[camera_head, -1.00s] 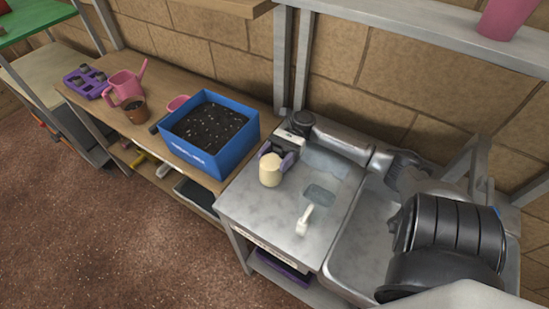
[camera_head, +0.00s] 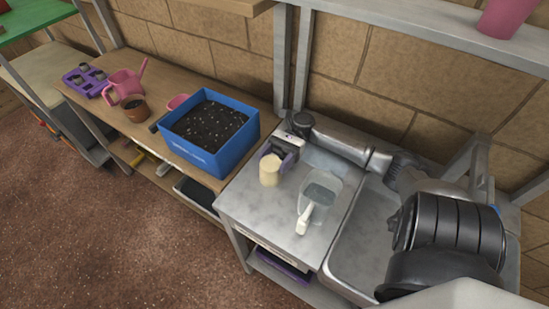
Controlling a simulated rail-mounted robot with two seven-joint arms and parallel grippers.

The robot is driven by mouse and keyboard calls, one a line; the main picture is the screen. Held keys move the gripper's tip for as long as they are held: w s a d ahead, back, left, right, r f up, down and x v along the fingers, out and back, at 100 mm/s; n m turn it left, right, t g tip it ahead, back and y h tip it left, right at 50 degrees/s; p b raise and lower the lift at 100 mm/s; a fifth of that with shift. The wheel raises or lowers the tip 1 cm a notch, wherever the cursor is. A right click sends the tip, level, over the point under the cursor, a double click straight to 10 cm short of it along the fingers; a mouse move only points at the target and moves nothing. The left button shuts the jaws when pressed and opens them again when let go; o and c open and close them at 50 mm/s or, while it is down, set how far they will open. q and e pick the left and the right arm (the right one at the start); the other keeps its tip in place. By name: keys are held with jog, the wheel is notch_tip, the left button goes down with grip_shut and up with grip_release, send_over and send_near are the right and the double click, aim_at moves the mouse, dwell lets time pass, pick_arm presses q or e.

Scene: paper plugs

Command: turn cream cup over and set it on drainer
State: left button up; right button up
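The cream cup (camera_head: 269,171) stands on the left part of the steel sink top, the drainer (camera_head: 262,211). Its upper end looks closed and pale, as if bottom up, but it is too small to be sure. My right gripper (camera_head: 279,156), with purple fingers, is just behind the cup, its arm reaching in from the right along the wall. Its fingers look spread about as wide as the cup, one to each side at the back. The cup hides part of the fingertips. My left gripper is out of view.
A clear jug (camera_head: 322,187) with a white handle stands on the steel top, right of the cup. The sink basin (camera_head: 350,237) lies further right. A blue box of soil (camera_head: 213,131) stands on the wooden bench to the left. The front of the steel top is clear.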

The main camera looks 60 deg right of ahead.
jog(key=o, duration=0.5)
jog(key=shift+o, duration=0.2)
